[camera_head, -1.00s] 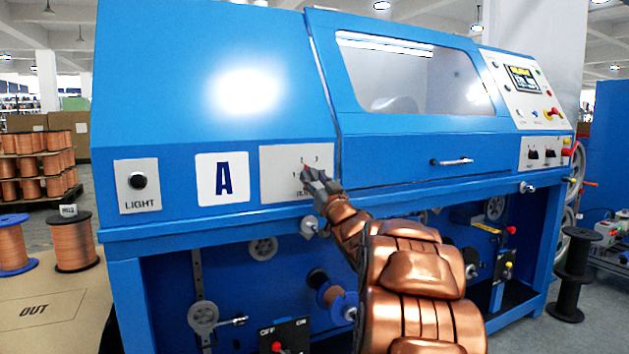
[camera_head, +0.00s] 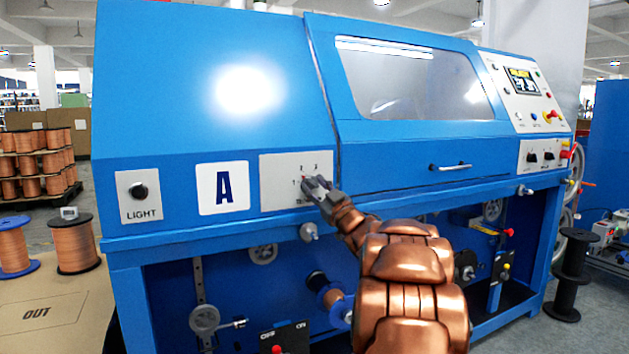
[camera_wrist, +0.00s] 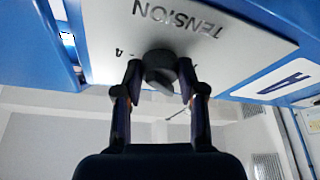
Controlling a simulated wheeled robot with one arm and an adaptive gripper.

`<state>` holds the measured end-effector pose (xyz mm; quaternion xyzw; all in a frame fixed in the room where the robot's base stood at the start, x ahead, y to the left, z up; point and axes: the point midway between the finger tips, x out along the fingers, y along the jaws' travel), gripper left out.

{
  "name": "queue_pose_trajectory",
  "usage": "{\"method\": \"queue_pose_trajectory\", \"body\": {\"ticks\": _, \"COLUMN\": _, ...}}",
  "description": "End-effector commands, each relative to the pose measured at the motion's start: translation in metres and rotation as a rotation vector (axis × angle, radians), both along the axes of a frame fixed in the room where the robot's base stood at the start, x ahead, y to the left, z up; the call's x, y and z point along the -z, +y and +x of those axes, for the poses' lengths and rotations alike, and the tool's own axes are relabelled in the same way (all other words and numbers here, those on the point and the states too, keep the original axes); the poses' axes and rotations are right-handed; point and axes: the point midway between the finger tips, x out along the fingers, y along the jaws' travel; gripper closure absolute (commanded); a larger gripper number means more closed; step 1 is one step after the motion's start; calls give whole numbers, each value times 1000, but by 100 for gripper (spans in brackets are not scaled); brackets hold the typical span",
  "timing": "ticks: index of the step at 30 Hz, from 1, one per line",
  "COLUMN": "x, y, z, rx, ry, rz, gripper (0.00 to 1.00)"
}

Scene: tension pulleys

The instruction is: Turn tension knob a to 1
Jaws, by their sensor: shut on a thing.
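The tension knob on the grey panel (camera_head: 270,196) beside the big letter A is mostly hidden by my gripper in the head view. Small numbers 1, 2 and 3 show around it, with a small red mark near the 1. In the wrist view the dark round knob (camera_wrist: 160,68) sits between my two fingers, under the upside-down word TENSION. My gripper (camera_head: 314,188) is shut on the knob, with one finger on each side; it also shows in the wrist view (camera_wrist: 159,78). The exact pointer setting is too small to read surely.
A LIGHT button plate (camera_head: 138,196) and the A plate (camera_head: 222,188) are left of the tension panel. A ledge (camera_head: 215,238) runs below, with pulleys and spools under it. A door handle (camera_head: 450,167) sticks out at right.

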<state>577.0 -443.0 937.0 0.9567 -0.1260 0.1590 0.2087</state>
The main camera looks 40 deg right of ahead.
Motion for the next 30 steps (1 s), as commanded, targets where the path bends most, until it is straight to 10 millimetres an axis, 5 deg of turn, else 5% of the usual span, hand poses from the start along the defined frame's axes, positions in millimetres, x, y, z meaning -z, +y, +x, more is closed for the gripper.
{"method": "queue_pose_trajectory", "body": {"ticks": 15, "x": -5, "y": -4, "z": -2, "rx": 0, "ry": 152, "rz": -440, "gripper": 95}}
{"method": "queue_pose_trajectory", "body": {"ticks": 30, "x": -4, "y": -5, "z": -2, "rx": 0, "ry": 225, "rz": -643, "gripper": 95}}
